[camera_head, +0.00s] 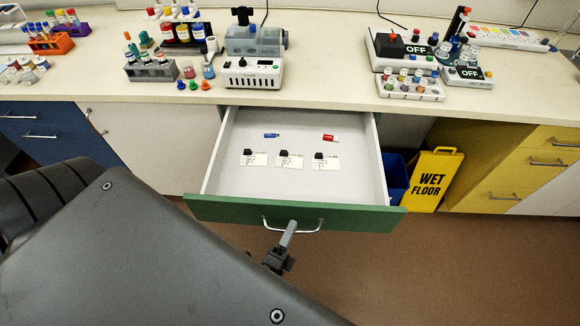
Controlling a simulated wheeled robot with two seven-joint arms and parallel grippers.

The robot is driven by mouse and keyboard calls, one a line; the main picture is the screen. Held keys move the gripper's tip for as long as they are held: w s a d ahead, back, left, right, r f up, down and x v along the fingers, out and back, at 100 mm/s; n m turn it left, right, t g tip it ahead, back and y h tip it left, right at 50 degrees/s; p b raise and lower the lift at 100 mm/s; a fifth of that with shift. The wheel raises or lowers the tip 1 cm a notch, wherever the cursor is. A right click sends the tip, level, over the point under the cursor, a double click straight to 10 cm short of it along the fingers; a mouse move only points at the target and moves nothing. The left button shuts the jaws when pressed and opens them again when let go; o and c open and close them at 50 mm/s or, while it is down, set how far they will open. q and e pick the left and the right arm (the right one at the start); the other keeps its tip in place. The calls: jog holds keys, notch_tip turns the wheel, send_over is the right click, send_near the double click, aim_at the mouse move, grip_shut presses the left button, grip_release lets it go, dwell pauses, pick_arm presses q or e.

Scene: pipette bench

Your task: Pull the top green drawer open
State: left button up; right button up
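The top green drawer (228,209) stands well out from under the bench, its white inside showing from above. Its silver handle (308,231) is on the green front. My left gripper (290,229) is at the middle of this handle, its narrow grey fingers crossing the bar. The fingers appear closed together on the handle, seen nearly edge-on. My large dark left arm covers the lower left of the view. My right gripper is not in view.
Inside the drawer lie a blue item (271,135), a red item (330,138) and cards with black clips. A yellow wet-floor sign (436,180) stands right of the drawer. The benchtop (330,85) holds racks, bottles and devices. Brown floor is clear at lower right.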

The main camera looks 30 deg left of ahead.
pick_arm(q)
jog(key=a+b+v, duration=0.1)
jog(key=b+v, duration=0.2)
jog(key=v, duration=0.7)
jog(key=shift+s+d, duration=0.35)
jog(key=shift+d, duration=0.2)
jog(key=shift+f, duration=0.1)
